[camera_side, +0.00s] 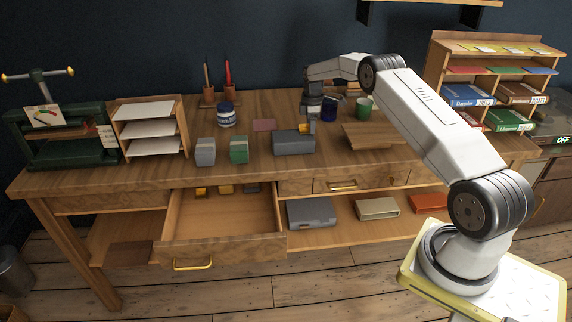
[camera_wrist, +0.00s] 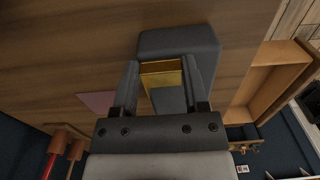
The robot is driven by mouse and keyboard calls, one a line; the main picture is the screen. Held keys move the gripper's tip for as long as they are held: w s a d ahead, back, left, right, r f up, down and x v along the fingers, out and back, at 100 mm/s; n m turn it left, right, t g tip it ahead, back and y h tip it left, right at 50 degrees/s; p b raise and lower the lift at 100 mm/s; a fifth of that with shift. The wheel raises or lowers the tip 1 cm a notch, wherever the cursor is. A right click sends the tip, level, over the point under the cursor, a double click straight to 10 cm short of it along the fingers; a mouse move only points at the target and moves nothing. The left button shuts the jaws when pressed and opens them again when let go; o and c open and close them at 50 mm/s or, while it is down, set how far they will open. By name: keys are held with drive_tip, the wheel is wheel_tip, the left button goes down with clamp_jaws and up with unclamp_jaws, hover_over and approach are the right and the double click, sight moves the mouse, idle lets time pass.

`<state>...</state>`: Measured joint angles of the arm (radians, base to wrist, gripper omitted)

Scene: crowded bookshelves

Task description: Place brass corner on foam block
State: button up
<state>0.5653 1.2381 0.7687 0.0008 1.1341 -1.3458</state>
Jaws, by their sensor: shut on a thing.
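The brass corner (camera_side: 302,127) is a small golden angled piece between the fingers of my gripper (camera_side: 304,121). The wrist view shows the brass corner (camera_wrist: 161,75) gripped between the two dark fingers of my gripper (camera_wrist: 160,68), with its upright faces visible. The foam block, a dark grey slab (camera_side: 293,143), lies on the bench just below and in front of the gripper. In the wrist view the foam block (camera_wrist: 180,42) shows beyond and beneath the brass corner. I cannot tell whether the corner touches the block.
A grey bundle (camera_side: 205,152) and a green bundle (camera_side: 239,150) stand left of the block. A blue mug (camera_side: 329,109), a green mug (camera_side: 364,107) and a wooden stand (camera_side: 373,135) are to the right. A pinkish pad (camera_side: 264,125) lies behind. An open drawer (camera_side: 222,222) juts out in front.

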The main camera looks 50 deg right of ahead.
drive_tip(key=shift+f, duration=0.1)
drive_tip(key=o, duration=1.2)
drive_tip(key=shift+o, duration=0.2)
wheel_tip(320, 180, up, 12)
idle(0.6)
